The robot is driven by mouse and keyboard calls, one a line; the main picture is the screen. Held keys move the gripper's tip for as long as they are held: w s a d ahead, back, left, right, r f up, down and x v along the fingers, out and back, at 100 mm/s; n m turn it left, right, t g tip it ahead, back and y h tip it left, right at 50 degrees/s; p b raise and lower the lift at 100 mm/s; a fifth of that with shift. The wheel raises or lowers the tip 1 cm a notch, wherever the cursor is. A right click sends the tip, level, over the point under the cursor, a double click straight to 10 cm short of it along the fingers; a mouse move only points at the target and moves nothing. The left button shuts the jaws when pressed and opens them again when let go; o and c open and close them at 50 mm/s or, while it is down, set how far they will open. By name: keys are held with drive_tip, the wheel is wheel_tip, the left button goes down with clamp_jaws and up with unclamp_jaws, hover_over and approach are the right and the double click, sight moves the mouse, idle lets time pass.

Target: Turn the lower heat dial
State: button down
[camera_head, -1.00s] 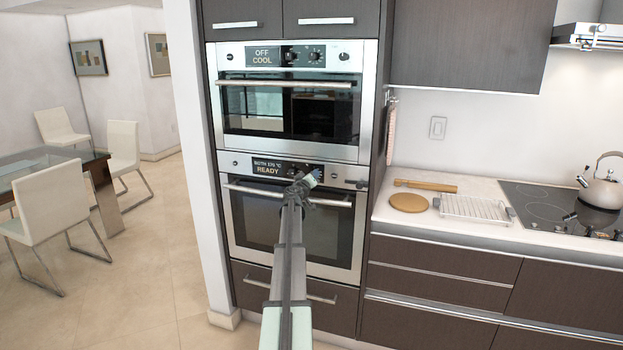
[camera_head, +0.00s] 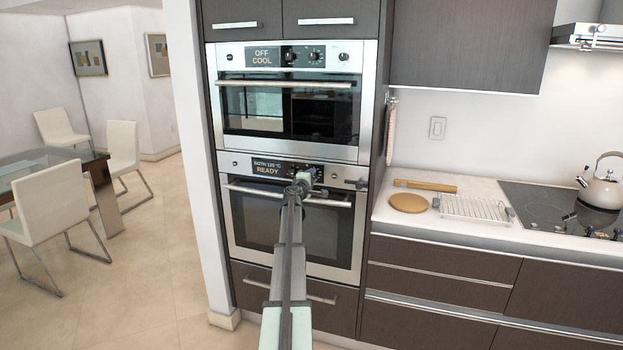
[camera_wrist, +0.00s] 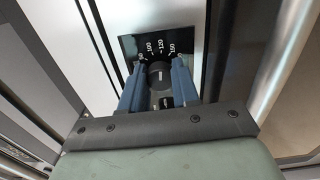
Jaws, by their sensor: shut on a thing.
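The lower oven (camera_head: 292,240) stands below the upper oven in a dark cabinet column. Its display (camera_head: 267,168) reads "BOTH 120 °C READY". In the wrist view a dark round dial (camera_wrist: 160,75) with a white pointer mark sits on a black panel with temperature numbers around it. My gripper (camera_wrist: 160,84) has its two blue fingers on either side of this dial and is shut on it. In the head view my gripper (camera_head: 306,178) is at the lower oven's control strip and hides the dial there.
The lower oven's handle (camera_head: 240,189) runs just below the control strip, partly behind my arm. The upper oven (camera_head: 290,110) shows "OFF COOL". A counter (camera_head: 470,228) with a cutting board, rack and kettle is to the right.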

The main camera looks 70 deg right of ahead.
drive_tip(key=n, duration=1.9)
drive_tip(key=shift+w+r, duration=0.1)
drive_tip(key=shift+w, duration=0.05)
drive_tip(key=shift+n, duration=0.4)
drive_tip(key=c, duration=0.8)
unclamp_jaws()
